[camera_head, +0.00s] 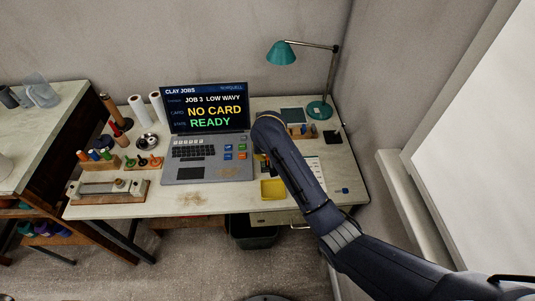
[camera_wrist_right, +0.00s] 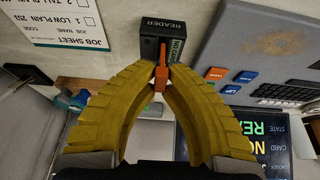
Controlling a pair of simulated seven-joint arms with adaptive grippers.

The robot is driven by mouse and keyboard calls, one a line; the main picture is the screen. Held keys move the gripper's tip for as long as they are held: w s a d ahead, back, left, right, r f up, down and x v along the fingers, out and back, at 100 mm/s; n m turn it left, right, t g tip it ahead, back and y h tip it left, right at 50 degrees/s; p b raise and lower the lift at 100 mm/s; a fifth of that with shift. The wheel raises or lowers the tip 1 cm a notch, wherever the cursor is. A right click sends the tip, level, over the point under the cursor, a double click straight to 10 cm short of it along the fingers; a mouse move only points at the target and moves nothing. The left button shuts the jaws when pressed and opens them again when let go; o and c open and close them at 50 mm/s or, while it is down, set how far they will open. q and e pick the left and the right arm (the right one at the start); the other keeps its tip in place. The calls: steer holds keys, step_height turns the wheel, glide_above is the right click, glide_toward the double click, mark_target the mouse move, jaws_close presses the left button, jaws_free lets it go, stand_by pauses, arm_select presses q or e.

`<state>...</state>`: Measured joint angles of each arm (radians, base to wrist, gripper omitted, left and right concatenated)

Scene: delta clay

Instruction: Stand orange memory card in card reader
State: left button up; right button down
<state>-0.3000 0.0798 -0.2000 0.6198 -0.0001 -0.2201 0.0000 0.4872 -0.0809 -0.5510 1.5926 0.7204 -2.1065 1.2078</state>
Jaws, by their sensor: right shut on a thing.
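In the right wrist view, my right gripper (camera_wrist_right: 161,72) has its yellow fingers closed on the orange memory card (camera_wrist_right: 161,76), a thin orange piece between the fingertips. The card reader (camera_wrist_right: 160,26) is a dark box marked READER, just beyond the fingertips. The card's far end overlaps the reader in this view; I cannot tell whether it touches or is in a slot. In the head view, my right arm hides the card and reader. The laptop screen (camera_head: 206,110) reads NO CARD and READY. My left gripper is not in view.
The laptop's keyboard deck (camera_head: 207,165) lies left of my right arm. A yellow tray (camera_head: 272,190) sits near the front edge. A teal lamp (camera_head: 283,53) stands at the back right. A job sheet (camera_wrist_right: 66,22) lies beside the reader. Spools and tools fill the left side.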

steer(key=shift+f, duration=1.1)
stand_by(0.3)
steer(key=c, duration=1)
jaws_free()
steer(key=shift+r, duration=3.5)
